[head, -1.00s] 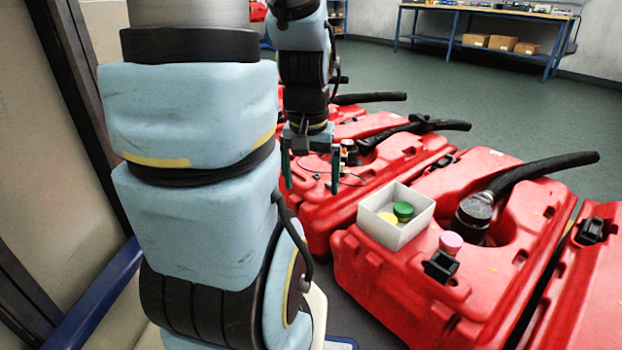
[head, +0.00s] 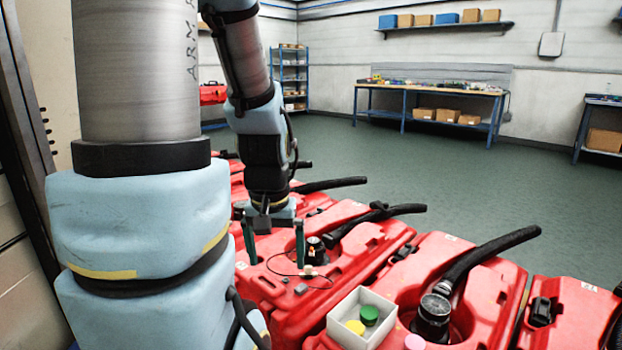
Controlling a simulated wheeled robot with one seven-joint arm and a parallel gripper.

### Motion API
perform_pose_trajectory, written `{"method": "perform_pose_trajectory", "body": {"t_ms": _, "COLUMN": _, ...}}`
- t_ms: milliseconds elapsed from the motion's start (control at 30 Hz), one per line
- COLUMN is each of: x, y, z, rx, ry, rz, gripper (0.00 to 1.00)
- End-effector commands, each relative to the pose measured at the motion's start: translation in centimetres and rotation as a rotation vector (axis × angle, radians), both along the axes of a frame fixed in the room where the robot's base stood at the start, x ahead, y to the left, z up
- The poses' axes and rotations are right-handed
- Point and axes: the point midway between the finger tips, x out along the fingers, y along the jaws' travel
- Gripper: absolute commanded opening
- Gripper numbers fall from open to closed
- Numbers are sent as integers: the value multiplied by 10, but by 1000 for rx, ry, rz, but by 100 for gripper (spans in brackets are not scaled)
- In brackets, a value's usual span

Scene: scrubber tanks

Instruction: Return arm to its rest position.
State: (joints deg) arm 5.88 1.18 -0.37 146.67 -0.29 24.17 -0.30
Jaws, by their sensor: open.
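My gripper (head: 275,244) hangs from my arm in the middle of the head view, fingers pointing down. Its two dark green fingers stand apart with nothing between them. It is above a red scrubber tank (head: 262,290). My arm is bent, with its thick blue-and-black links filling the left of the view. What lies behind these links is hidden.
Black hoses (head: 490,252) rise from the tanks. A workbench (head: 432,90) stands far behind open floor.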

Motion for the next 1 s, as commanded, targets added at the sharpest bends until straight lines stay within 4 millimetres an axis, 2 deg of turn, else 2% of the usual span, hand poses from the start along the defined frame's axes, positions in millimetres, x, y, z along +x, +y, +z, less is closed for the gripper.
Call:
{"method": "perform_pose_trajectory", "body": {"t_ms": 33, "x": 0, "y": 0, "z": 33, "rx": 0, "ry": 0, "rz": 0, "gripper": 100}}
{"method": "perform_pose_trajectory", "body": {"t_ms": 400, "x": 0, "y": 0, "z": 148, "rx": 0, "ry": 0, "rz": 0, "gripper": 100}}
{"method": "perform_pose_trajectory", "body": {"t_ms": 500, "x": 0, "y": 0, "z": 173, "rx": 0, "ry": 0, "rz": 0, "gripper": 100}}
{"method": "perform_pose_trajectory", "body": {"t_ms": 633, "x": 0, "y": 0, "z": 187, "rx": 0, "ry": 0, "rz": 0, "gripper": 100}}
{"method": "perform_pose_trajectory", "body": {"t_ms": 867, "x": 0, "y": 0, "z": 185, "rx": 0, "ry": 0, "rz": 0, "gripper": 100}}
{"method": "perform_pose_trajectory", "body": {"t_ms": 1000, "x": 0, "y": 0, "z": 185, "rx": 0, "ry": 1, "rz": 0, "gripper": 85}}
